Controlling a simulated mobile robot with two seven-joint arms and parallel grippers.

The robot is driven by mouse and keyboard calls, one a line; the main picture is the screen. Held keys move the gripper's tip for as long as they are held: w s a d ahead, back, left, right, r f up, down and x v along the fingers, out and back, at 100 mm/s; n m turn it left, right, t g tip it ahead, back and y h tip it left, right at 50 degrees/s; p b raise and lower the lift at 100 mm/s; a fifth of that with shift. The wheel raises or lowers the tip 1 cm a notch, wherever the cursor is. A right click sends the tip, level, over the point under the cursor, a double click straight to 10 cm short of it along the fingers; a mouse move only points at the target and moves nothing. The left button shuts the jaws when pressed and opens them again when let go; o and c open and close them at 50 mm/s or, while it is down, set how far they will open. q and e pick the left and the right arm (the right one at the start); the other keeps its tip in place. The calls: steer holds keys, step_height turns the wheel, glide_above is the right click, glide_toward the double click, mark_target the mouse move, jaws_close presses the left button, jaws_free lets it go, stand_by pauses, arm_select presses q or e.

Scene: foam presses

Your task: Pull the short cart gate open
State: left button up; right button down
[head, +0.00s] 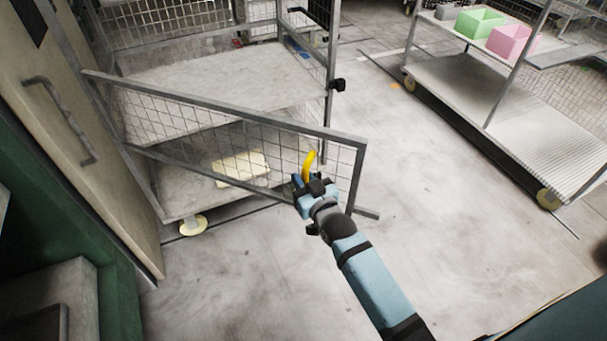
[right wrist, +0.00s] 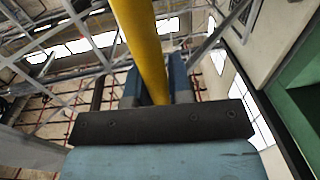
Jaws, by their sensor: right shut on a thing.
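The short cart gate (head: 255,130) is a grey metal frame with wire mesh. It stands swung out at an angle from the cart (head: 215,85), with its free end toward me. A yellow handle (head: 309,163) is near the gate's free end. My right gripper (head: 308,182) is shut on the yellow handle. In the right wrist view the yellow handle (right wrist: 140,45) runs between the blue fingers (right wrist: 153,85). The handle's lower part is hidden by the gripper. My left gripper is not in view.
A beige panel (head: 239,166) lies on the cart's lower deck. A beige door with a handle (head: 62,118) stands close at the left. A second cart (head: 480,110) with green and pink boxes is at the right. The floor (head: 400,190) between the carts is clear.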

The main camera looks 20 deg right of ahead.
steer(key=shift+s+d+f, duration=0.2)
steer(key=shift+f, duration=0.05)
steer(key=c, duration=1.1)
jaws_free()
steer(key=shift+s+d, duration=0.1)
steer(key=shift+o, duration=0.2)
steer(key=shift+s+d+r, duration=0.1)
steer(key=shift+s+r, duration=0.05)
steer(key=shift+r, duration=0.05)
steer(key=shift+a, duration=0.2)
arm_select(q)
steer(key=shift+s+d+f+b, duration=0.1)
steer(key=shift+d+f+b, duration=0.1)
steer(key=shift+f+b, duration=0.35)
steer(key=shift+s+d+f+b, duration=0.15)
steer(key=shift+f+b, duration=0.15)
steer(key=shift+b, duration=0.3)
arm_select(e)
steer(key=s+d, duration=0.1)
steer(key=s, duration=1.2)
steer(key=shift+s+d, duration=0.3)
steer(key=shift+s, duration=0.05)
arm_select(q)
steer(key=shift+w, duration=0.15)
arm_select(e)
steer(key=shift+c, duration=0.3)
